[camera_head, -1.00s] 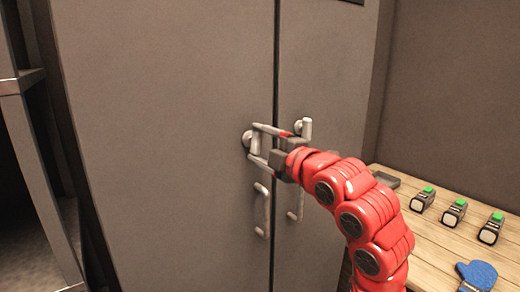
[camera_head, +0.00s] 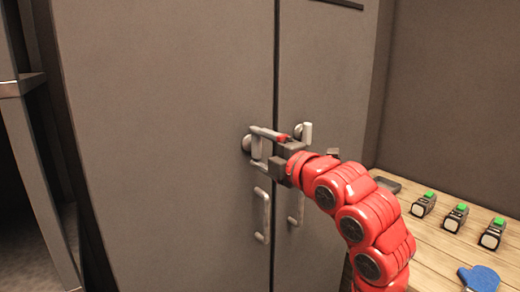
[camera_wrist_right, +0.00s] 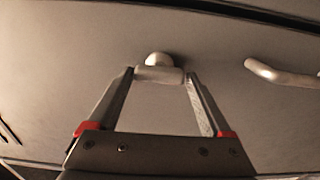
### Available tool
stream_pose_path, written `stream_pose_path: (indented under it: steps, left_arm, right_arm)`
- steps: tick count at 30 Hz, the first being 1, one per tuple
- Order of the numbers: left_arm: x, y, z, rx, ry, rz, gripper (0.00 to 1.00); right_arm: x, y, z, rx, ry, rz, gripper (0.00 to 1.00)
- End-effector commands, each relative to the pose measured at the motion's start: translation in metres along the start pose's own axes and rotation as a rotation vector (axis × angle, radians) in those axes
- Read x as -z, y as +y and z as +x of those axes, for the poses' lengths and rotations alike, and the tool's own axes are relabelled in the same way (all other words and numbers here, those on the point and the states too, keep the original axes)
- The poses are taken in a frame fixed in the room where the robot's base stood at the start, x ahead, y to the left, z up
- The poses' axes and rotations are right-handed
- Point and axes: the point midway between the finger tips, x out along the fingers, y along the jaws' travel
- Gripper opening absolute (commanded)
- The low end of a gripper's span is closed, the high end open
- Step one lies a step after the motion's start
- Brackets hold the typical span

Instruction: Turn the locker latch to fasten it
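The grey locker (camera_head: 170,130) has two doors, and both look closed. The latch (camera_head: 257,147) is on the left door, with a round pivot and a short bar that points down. A metal catch (camera_head: 306,132) is on the right door. My right gripper (camera_head: 255,146) is at the latch with its fingers apart, one above and one below the bar. The right wrist view shows the latch bar (camera_wrist_right: 160,75) lying between the fingertips, its ends close to them. I cannot tell if they touch. My left gripper is not in view.
Vertical handles (camera_head: 262,215) sit below the latch, one on each door. At the right, a wooden table (camera_head: 425,240) carries several dark devices with green tops (camera_head: 455,216), a dark tray (camera_head: 386,184) and a blue mitt (camera_head: 479,278). A metal shelf frame (camera_head: 35,150) is at the left.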

Motion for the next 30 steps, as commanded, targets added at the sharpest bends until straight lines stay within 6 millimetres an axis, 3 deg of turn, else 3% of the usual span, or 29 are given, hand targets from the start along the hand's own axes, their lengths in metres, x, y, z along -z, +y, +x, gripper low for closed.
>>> stream_pose_path:
  steps: [2, 10, 14, 30]
  left_arm:
    - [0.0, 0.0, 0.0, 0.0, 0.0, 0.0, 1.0]
    - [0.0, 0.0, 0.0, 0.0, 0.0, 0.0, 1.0]
    - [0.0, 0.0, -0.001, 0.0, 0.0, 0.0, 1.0]
    - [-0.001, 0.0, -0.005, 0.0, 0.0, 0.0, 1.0]
  right_arm:
    - [0.0, 0.0, 0.0, -0.001, 0.0, 0.001, 1.0]
    - [-0.001, 0.001, -0.002, -0.002, -0.001, 0.001, 1.0]
    - [-0.002, 0.0, -0.013, -0.002, -0.004, 0.001, 1.0]
    - [-0.002, 0.0, -0.138, -0.003, -0.004, 0.001, 1.0]
